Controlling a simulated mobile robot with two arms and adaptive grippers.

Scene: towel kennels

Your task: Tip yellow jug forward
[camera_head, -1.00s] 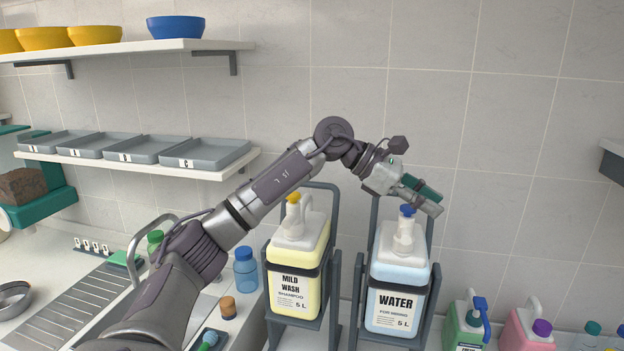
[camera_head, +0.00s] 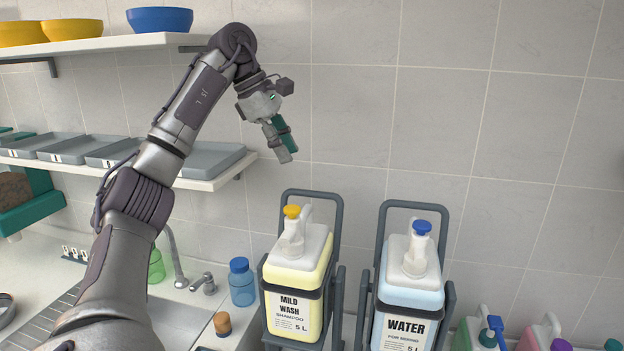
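The yellow jug (camera_head: 296,290), labelled "MILD WASH SHAMPOO 5 L", stands upright in a dark grey tilting frame (camera_head: 337,237). It has a white pump top with a yellow cap (camera_head: 291,211). My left gripper (camera_head: 286,155) hangs in the air above the jug and a little to its left, fingers pointing down. It touches nothing. Its fingers overlap from this angle, so their opening is unclear. My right gripper is not in view.
A blue "WATER" jug (camera_head: 409,297) stands in a similar frame to the right. A blue bottle (camera_head: 242,287) and an orange-capped jar (camera_head: 222,323) stand left of the yellow jug. A tray shelf (camera_head: 203,184) and a bowl shelf (camera_head: 100,43) are behind my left arm.

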